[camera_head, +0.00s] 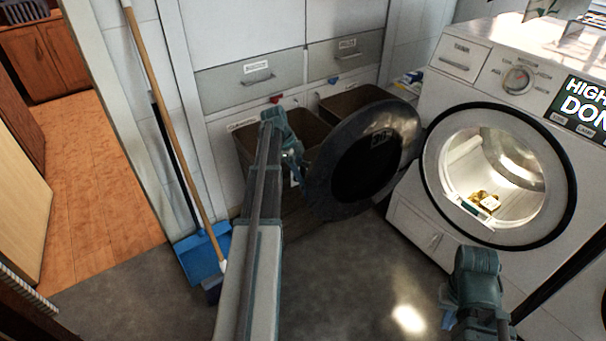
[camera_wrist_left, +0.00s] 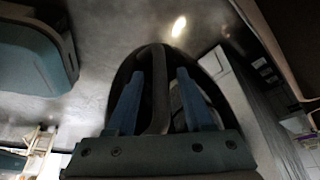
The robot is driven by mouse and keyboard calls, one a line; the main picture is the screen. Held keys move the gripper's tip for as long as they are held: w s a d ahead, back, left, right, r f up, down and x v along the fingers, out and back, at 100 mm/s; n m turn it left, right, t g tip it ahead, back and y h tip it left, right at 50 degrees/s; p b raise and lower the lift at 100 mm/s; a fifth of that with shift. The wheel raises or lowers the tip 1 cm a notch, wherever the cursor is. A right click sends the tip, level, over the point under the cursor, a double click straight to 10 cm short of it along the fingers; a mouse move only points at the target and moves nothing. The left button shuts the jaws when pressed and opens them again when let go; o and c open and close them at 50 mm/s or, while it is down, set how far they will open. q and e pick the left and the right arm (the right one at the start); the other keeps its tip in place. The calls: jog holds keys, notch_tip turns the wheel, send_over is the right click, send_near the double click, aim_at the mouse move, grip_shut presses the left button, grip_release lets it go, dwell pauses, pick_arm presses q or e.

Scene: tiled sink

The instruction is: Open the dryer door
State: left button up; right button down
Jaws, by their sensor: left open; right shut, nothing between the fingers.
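The white dryer (camera_head: 405,215) stands at the right of the head view. Its round dark door (camera_head: 330,190) is swung wide open to the left, away from the lit round opening (camera_head: 500,165). My left gripper (camera_head: 298,172) is open at the door's left edge. In the left wrist view the fingers of my left gripper (camera_wrist_left: 157,80) are apart, with a dark upright part of the door (camera_wrist_left: 159,65) between them. I cannot tell whether they touch it. My right gripper (camera_head: 447,317) is shut and empty, low in front of the dryer; its fingers are partly hidden.
A small yellow and white item (camera_head: 484,201) lies inside the drum. Brown pull-out bins (camera_head: 345,103) stand behind the door, under grey drawers (camera_head: 250,82). A broom (camera_head: 170,120) and blue dustpan (camera_head: 203,255) lean at the left. The grey floor (camera_head: 340,290) in front is clear.

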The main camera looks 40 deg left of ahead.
pick_arm(q)
jog(key=p+v, duration=1)
jog(key=v, duration=0.2)
jog(key=shift+a, duration=0.15)
jog(key=shift+s, duration=0.1)
